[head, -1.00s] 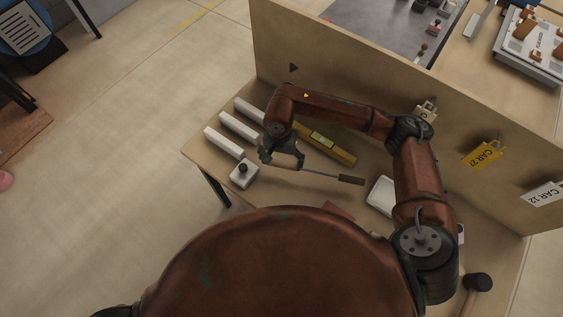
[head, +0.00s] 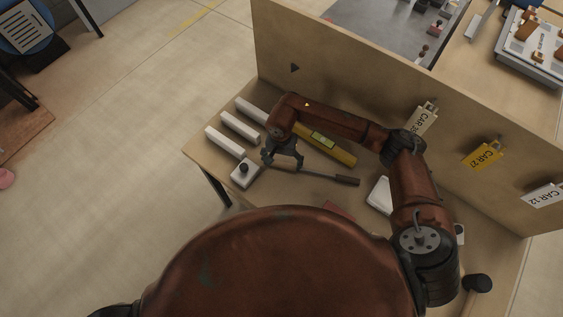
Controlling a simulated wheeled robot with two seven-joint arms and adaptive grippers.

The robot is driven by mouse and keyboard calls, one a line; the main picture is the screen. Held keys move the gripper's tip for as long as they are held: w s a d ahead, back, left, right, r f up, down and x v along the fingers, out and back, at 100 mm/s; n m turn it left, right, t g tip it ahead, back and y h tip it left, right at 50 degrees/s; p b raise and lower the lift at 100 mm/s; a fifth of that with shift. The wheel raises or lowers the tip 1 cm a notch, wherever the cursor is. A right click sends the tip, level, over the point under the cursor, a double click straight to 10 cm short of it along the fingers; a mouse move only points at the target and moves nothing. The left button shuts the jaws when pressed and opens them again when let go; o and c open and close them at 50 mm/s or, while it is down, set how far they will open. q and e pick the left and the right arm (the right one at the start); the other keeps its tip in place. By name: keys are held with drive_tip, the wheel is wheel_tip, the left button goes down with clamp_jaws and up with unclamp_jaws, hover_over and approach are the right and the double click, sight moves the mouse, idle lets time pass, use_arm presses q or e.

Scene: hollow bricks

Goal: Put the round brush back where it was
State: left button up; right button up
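The round brush (head: 345,181) has a dark handle and a thin metal rod. It appears to lie on the table, handle to the right, with its rod running left under my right gripper. Its brush head is not clear. My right gripper (head: 283,163) is above the rod's left part. Its two fingers look spread apart, one on each side, and I see no clear grip on the rod. My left gripper is not in view.
Several white hollow bricks (head: 225,141) lie at the table's left end, beside a white block with a dark knob (head: 244,172). A yellow level (head: 338,150) lies behind the brush, a white tray (head: 379,194) to its right. An upright panel (head: 340,75) closes the back.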

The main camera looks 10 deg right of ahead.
drive_tip(key=o, duration=0.4)
drive_tip(key=shift+o, duration=0.2)
drive_tip(key=shift+r, duration=0.15)
wheel_tip(320, 180, up, 12)
drive_tip(key=shift+w, duration=0.15)
drive_tip(key=shift+a, duration=0.1)
idle(0.5)
